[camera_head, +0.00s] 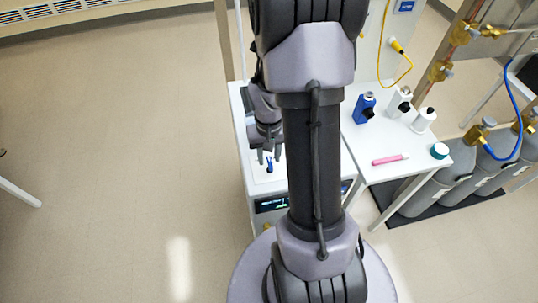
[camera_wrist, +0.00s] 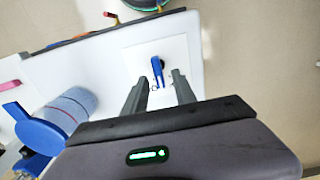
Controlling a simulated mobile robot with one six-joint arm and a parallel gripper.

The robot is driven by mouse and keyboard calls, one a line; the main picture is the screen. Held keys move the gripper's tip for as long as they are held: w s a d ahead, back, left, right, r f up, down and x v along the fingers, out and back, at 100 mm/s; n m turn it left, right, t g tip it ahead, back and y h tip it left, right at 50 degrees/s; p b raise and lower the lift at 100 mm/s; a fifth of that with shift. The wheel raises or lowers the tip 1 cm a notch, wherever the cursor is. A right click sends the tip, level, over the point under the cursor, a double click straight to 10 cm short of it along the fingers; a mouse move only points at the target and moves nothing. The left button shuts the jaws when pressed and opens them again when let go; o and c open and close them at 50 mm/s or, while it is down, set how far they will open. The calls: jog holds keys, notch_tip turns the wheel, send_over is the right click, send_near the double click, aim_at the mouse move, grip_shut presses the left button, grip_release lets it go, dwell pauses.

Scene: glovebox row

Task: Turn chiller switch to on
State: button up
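The chiller is a white box (camera_head: 245,125) beside the side table, with a dark display (camera_head: 271,204) on its front showing small green and blue text. Its switch (camera_head: 269,168) is a small blue lever on a pale plate on top. In the wrist view the blue switch (camera_wrist: 157,71) stands on a white square plate (camera_wrist: 180,50), with a dark part beside its base. My gripper (camera_head: 267,156) is over the plate. In the wrist view my gripper (camera_wrist: 159,77) is open, one finger on each side of the switch; contact cannot be told. The lettering at the switch is too small to read.
Grey gas cylinders (camera_head: 425,190) stand farther right.

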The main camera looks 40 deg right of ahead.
aim_at(269, 159)
notch_tip(269, 159, up, 17)
jog(key=p, duration=0.6)
jog(key=shift+r, duration=0.2)
